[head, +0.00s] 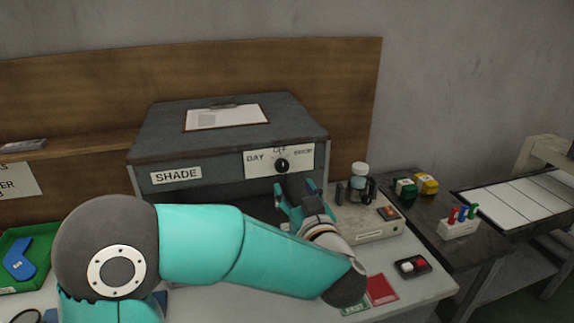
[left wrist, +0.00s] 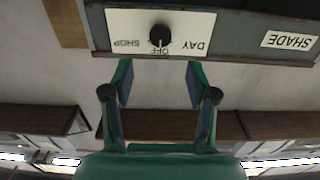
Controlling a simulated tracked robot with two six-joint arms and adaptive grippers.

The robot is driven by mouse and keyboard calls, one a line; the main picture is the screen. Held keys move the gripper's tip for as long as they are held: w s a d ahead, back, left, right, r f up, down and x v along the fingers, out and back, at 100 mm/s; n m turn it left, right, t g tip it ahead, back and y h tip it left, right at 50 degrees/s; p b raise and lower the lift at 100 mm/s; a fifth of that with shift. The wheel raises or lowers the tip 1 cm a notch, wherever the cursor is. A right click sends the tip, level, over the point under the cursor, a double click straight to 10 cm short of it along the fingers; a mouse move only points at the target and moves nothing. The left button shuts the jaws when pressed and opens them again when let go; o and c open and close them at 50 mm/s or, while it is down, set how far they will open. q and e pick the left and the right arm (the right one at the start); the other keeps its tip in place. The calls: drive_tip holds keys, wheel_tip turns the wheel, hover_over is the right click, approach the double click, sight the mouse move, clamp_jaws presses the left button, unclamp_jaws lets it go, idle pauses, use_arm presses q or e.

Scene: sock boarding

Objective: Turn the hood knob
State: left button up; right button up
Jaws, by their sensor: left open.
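The hood (head: 230,140) is a grey box marked SHADE on the bench. On its front is a white plate with a round black knob (head: 282,165) among the words DAY, OFF and SHOP. In the left wrist view the knob (left wrist: 160,37) appears upside down with its pale mark toward OFF. My left gripper (head: 298,188) is just below the knob in the head view. In the left wrist view its two fingers (left wrist: 158,72) are spread apart with nothing between them, and the knob lies beyond their tips, apart from them. My right gripper is not in view.
A clipboard (head: 226,116) lies on the hood. A side table holds green and yellow blocks (head: 427,184). A green tray (head: 10,243) is at the left.

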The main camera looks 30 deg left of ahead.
sight(283, 167)
use_arm(q)
drive_tip(key=p+x, duration=0.2)
drive_tip(key=x, duration=0.7)
drive_tip(key=shift+w+a, duration=0.2)
drive_tip(key=shift+a, duration=0.1)
drive_tip(key=shift+c, duration=0.2)
